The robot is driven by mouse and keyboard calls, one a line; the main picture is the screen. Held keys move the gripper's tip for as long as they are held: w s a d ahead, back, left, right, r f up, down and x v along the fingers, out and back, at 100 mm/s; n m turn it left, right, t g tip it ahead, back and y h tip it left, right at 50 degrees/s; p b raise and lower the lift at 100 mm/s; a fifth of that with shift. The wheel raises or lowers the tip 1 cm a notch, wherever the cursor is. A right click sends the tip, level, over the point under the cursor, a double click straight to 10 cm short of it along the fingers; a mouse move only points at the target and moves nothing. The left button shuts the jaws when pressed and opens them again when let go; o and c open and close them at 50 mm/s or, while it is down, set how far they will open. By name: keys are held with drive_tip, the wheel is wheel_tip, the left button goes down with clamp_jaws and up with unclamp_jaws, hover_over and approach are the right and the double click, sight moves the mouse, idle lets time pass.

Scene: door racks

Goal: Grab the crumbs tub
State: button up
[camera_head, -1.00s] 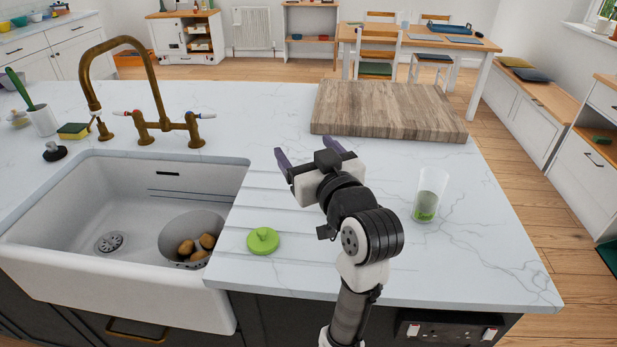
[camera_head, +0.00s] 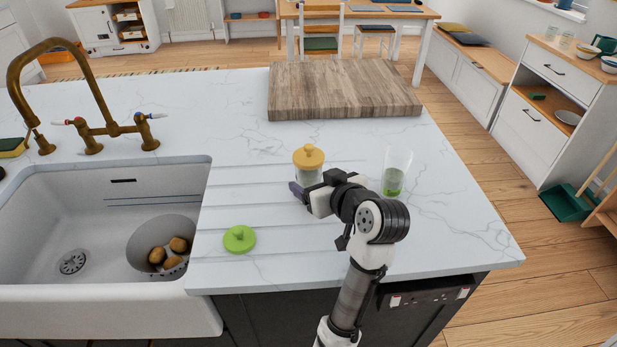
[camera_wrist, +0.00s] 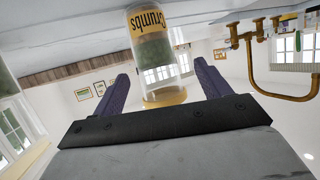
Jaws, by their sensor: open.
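The crumbs tub (camera_head: 309,166) is a clear jar with a yellow knobbed lid, upright on the white counter. In the wrist view the tub (camera_wrist: 152,45) appears upside down, with a yellow "Crumbs" label and greenish-grey contents. My gripper (camera_head: 303,193) is open, low over the counter on the near side of the tub, hiding its lower part. In the wrist view the tub shows between the two purple fingers of my gripper (camera_wrist: 161,75), with a gap on each side. Whether the fingertips reach around it I cannot tell.
An open glass jar (camera_head: 396,173) with green at its base stands close right of my gripper. A green lid (camera_head: 240,239) lies near the sink (camera_head: 90,215). A wooden board (camera_head: 345,92) lies behind the tub. A brass tap (camera_head: 90,130) rises at the left.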

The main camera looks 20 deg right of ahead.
sight(315, 179)
drive_tip(key=x, duration=0.1)
drive_tip(key=p+x, duration=0.2)
drive_tip(key=x, duration=0.1)
drive_tip(key=shift+w+d, duration=0.15)
drive_tip(key=shift+d, duration=0.1)
drive_tip(key=shift+w+f, duration=0.35)
drive_tip(key=shift+w, duration=0.1)
drive_tip(key=c, duration=1.2)
